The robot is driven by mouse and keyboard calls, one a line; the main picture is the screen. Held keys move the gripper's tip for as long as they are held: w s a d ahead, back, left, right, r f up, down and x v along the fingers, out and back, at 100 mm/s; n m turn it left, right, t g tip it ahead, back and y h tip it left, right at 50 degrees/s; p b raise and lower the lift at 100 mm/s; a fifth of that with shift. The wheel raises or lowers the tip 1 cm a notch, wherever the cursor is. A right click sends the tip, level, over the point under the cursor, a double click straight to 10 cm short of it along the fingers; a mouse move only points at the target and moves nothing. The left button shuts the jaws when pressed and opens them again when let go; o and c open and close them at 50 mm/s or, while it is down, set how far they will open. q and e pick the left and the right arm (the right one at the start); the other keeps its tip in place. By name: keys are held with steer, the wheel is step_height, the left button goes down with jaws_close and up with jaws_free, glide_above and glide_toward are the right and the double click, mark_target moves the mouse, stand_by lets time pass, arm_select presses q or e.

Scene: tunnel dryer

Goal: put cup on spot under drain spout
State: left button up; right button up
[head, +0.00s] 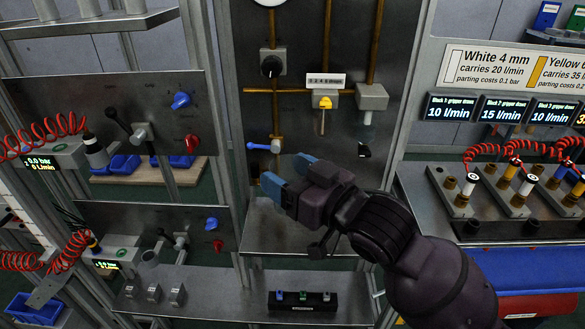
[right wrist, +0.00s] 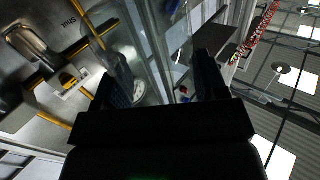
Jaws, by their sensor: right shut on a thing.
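My right gripper (head: 287,175) reaches in from the lower right with its blue fingertips in front of the middle panel. In the right wrist view, a clear, see-through thing (right wrist: 153,50), which I take to be the cup, shows between the dark fingers (right wrist: 165,85). In the head view I cannot make it out between the fingertips. A grey block (head: 372,97) with a short spout pointing down (head: 367,118) is on the panel, up and right of the gripper; it looks like the drain spout. No marked spot under it can be made out. My left gripper is not in view.
A blue-handled lever (head: 262,146) sticks out just left of the fingertips, and a yellow valve (head: 325,102) hangs above them. A metal shelf (head: 262,232) lies below, partly behind my arm. A bench (head: 410,190) with hose fittings stands at the right.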

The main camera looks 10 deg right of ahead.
steer(key=w+a+f+n+g+y, duration=0.3)
steer(key=f+n+g+y, duration=0.5)
steer(key=g, duration=0.5)
steer(key=a+f+n, duration=0.1)
steer(key=n, duration=0.1)
steer(key=shift+a+f+n+g, duration=0.25)
steer(key=shift+a+n+g, duration=0.05)
steer(key=shift+g, duration=0.1)
stand_by(0.3)
